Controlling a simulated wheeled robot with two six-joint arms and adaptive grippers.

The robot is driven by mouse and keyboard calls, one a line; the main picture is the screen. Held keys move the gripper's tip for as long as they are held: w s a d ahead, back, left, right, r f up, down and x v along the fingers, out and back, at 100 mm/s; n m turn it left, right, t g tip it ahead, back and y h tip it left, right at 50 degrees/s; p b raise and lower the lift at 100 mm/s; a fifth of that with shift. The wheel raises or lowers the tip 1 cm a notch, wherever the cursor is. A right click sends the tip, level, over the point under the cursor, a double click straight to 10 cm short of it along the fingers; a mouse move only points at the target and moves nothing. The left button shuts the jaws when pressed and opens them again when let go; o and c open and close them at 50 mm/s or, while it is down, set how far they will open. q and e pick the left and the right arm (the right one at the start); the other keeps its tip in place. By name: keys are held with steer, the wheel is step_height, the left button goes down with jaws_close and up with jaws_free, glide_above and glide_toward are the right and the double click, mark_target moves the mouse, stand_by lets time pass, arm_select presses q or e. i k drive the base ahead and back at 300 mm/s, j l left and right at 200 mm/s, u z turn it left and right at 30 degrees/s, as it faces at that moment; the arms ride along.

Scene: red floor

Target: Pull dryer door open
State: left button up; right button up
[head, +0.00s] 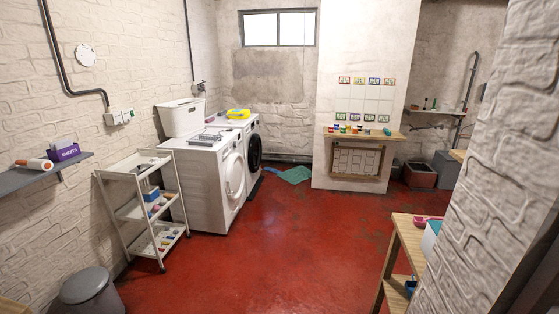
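Two white front-loading machines stand side by side along the left wall, some way ahead of me. The nearer machine (205,190) has a round white door (234,175), seen at a steep angle, and it looks shut. The farther machine (238,124) has a round dark door (254,153), which also looks shut. I cannot tell from this view which one is the dryer. Neither of my grippers is in view.
A white shelf cart (140,213) stands before the nearer machine. A grey bin (90,292) is at lower left. A wooden table (400,240) and brick wall (490,170) are at right. A green cloth (295,175) lies beyond the machines. The red floor (250,265) between is clear.

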mark_target(235, 174)
steer(key=i+u, duration=0.15)
steer(key=i, duration=0.35)
steer(key=i+l+u, duration=0.15)
steer(key=i, duration=0.3)
steer(key=i+l+u, duration=0.1)
steer(key=i, duration=0.4)
steer(key=i+l+u, duration=0.15)
steer(key=i, duration=0.3)
steer(key=i+l+u, duration=0.15)
steer(key=i+l, duration=0.2)
steer(key=i+l+u, duration=1.2)
steer(key=l+u, duration=0.2)
steer(key=i+l+u, duration=0.1)
steer(key=l+u, duration=0.15)
steer(key=l, duration=0.25)
steer(key=l+u, duration=0.3)
steer(key=i+l, duration=0.05)
steer(key=l, duration=0.1)
